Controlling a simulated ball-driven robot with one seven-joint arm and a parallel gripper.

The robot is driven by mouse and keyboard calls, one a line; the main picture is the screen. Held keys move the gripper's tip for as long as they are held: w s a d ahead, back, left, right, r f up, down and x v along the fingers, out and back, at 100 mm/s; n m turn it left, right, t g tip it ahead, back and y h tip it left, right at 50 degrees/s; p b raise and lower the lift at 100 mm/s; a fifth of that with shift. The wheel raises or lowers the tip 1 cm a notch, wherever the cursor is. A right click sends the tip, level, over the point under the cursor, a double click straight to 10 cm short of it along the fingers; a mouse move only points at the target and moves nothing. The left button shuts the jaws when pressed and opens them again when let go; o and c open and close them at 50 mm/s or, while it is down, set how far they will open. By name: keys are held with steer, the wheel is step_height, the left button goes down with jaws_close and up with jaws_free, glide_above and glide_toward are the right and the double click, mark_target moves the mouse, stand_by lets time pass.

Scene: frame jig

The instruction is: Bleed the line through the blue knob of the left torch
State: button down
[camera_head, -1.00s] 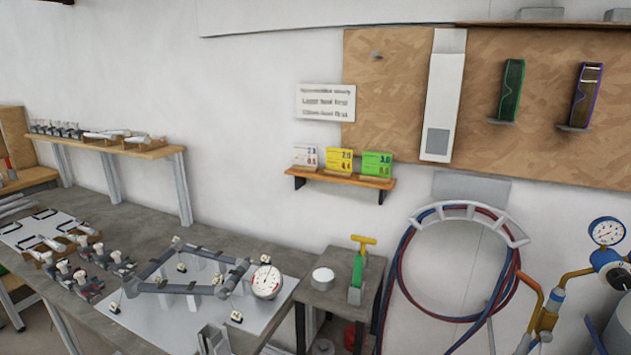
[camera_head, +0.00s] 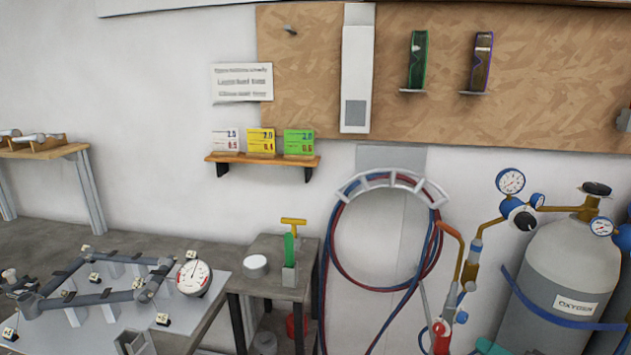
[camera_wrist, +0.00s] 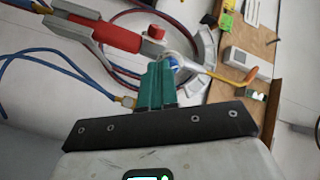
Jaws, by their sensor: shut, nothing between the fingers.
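A torch (camera_head: 455,283) with a copper-coloured tip stands right of the hose rack in the head view. It has a red knob (camera_head: 438,328) and a blue knob (camera_head: 461,317). The wrist view shows a torch with a red handle (camera_wrist: 108,35), a red knob (camera_wrist: 152,31), a blue knob (camera_wrist: 172,62) and an orange tip (camera_wrist: 240,85). My gripper (camera_wrist: 158,66) is shut and empty, its teal fingers at the blue knob, partly covering it. I cannot tell whether they touch it. I see no second torch clearly.
An oxygen cylinder (camera_head: 575,265) with gauges stands at the right. Red and blue hoses hang on a rack (camera_head: 392,178) on the wall. A small table (camera_head: 268,283) and a frame jig (camera_head: 95,285) are to the left. Blue hoses (camera_wrist: 45,55) run near the torch.

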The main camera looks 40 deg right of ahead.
steer(key=shift+w+d+f, duration=0.1)
steer(key=shift+w+d, duration=0.05)
steer(key=shift+w, duration=1.1)
steer(key=shift+w+d+f, duration=0.1)
steer(key=shift+w, duration=1.1)
steer(key=shift+d+r, duration=0.1)
steer(key=shift+r, duration=0.2)
steer(key=shift+r, duration=0.2)
steer(key=shift+a+r+p, duration=0.4)
steer(key=shift+r+p, duration=0.1)
steer(key=shift+p, duration=0.05)
steer(key=shift+a+f, duration=0.1)
steer(key=shift+a, duration=0.05)
steer(key=s+a, duration=0.1)
steer(key=s, duration=0.5)
